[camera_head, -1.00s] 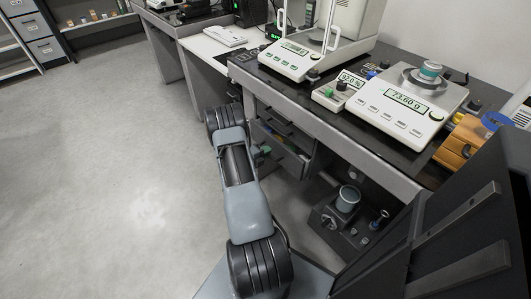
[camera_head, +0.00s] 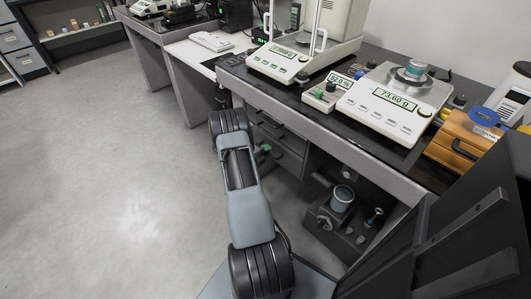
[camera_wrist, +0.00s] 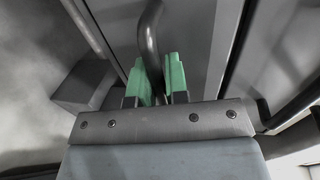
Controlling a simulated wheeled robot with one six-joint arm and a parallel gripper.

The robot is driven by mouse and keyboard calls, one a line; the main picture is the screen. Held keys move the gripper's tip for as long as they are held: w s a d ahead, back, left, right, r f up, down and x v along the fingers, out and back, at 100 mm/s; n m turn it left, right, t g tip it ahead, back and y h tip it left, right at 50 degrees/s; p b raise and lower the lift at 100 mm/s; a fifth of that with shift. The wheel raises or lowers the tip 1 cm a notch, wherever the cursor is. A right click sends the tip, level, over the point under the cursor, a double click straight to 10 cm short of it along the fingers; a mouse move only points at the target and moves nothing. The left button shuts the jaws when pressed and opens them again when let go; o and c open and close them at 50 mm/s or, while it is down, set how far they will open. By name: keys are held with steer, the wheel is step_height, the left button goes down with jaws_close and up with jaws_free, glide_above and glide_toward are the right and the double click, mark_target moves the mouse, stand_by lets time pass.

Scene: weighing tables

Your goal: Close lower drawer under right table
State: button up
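The right table (camera_head: 330,130) has a drawer unit below its left part. The upper drawer (camera_head: 264,120) looks shut, with a dark bar handle. The lower drawer (camera_head: 287,161) lies below it; its front sits near the cabinet face, and my arm partly hides it, so a small gap cannot be ruled out. My gripper (camera_head: 262,151) is at that front, mostly hidden by my arm. In the wrist view, its green fingers (camera_wrist: 158,82) stand on both sides of a dark curved handle (camera_wrist: 150,38) and appear closed on it, against a grey drawer front (camera_wrist: 190,30).
Balances, including one reading 73.60 g (camera_head: 398,105), stand on the right table. Under the table is a dark box with a metal cup (camera_head: 342,199). The floor (camera_head: 110,170) to the left is clear.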

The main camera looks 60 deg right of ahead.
steer(key=o, duration=0.4)
steer(key=shift+d, duration=0.1)
steer(key=p+v, duration=0.2)
steer(key=v, duration=1.2)
steer(key=shift+p, duration=0.4)
